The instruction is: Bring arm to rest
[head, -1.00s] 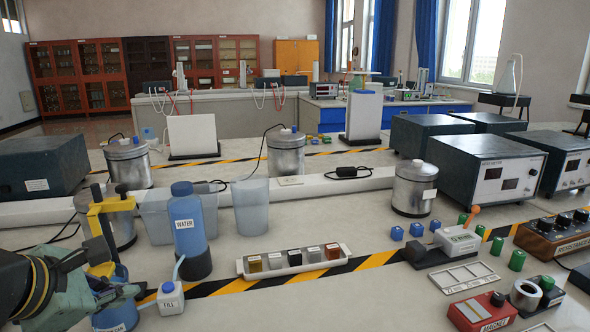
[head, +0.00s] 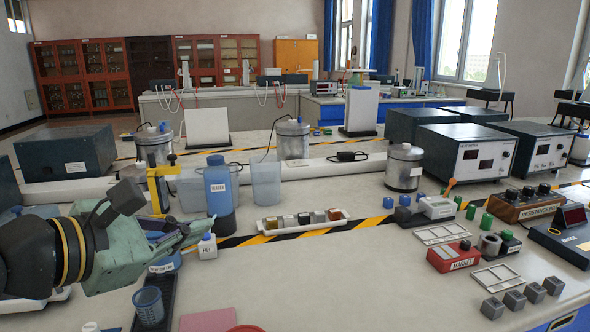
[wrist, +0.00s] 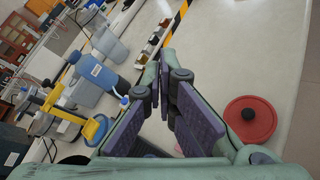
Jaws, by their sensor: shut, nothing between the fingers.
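My gripper (head: 205,225) reaches in from the left edge in the head view, over the left part of the bench (head: 330,260). It is shut and empty, in front of the blue WATER bottle (head: 218,185) and beside the small white bottle with a blue cap (head: 207,247). In the wrist view my gripper (wrist: 163,62) shows its fingertips close together with nothing between them. My forearm runs off the left edge of the head view.
A yellow stand (head: 158,190) and clear containers (head: 265,182) stand behind my gripper. A blue cup (head: 149,306) stands on a dark tray below it. A white tray of sample blocks (head: 303,222) lies to the right. A red round lid (wrist: 250,119) lies right of the fingers.

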